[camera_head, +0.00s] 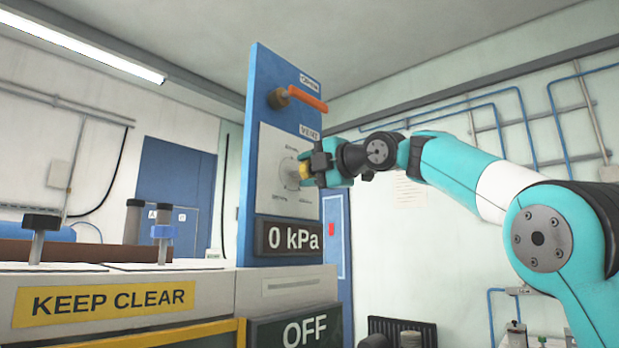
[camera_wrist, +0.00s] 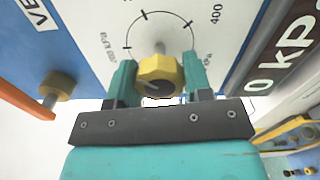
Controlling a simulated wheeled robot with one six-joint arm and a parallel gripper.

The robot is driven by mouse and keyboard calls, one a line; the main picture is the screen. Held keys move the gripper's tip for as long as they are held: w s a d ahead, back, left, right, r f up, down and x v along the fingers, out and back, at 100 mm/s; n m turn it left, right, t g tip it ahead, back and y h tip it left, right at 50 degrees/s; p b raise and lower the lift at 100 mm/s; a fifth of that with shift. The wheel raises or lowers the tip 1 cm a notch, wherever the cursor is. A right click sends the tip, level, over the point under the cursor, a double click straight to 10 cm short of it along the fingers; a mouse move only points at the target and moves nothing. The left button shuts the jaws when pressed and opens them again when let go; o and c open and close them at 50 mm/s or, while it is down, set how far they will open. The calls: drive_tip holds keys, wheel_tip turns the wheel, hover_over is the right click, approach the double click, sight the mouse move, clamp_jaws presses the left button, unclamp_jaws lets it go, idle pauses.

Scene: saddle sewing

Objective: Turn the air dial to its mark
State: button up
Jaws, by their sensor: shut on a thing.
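The air dial has a yellow knob with a dark face (camera_wrist: 158,76), set on a white scale plate (camera_head: 283,165) on an upright blue panel (camera_head: 262,100). In the wrist view the knob sits between the two teal fingers of my gripper (camera_wrist: 158,80), and the gripper is shut on it. In the head view my gripper (camera_head: 312,172) reaches the plate from the right and partly hides the knob. The scale plate in the wrist view (camera_wrist: 150,30) shows an arc with tick marks and a 400 label. The display (camera_head: 288,237) below reads 0 kPa.
An orange lever (camera_head: 305,97) marked VENT sticks out above the dial. Below are an OFF sign (camera_head: 303,330) and a yellow KEEP CLEAR label (camera_head: 105,303). The room right of the panel holds my arm.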

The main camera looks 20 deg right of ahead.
drive_tip(key=n+b, duration=0.1)
drive_tip(key=n, duration=0.3)
drive_tip(key=shift+f, duration=0.1)
drive_tip(key=shift+n+b, duration=0.35)
drive_tip(key=shift+n, duration=1.25)
drive_tip(key=o, duration=0.9)
drive_tip(key=b+v, duration=0.4)
drive_tip(key=v, duration=1.3)
drive_tip(key=shift+s+d, duration=0.1)
drive_tip(key=shift+s, duration=0.1)
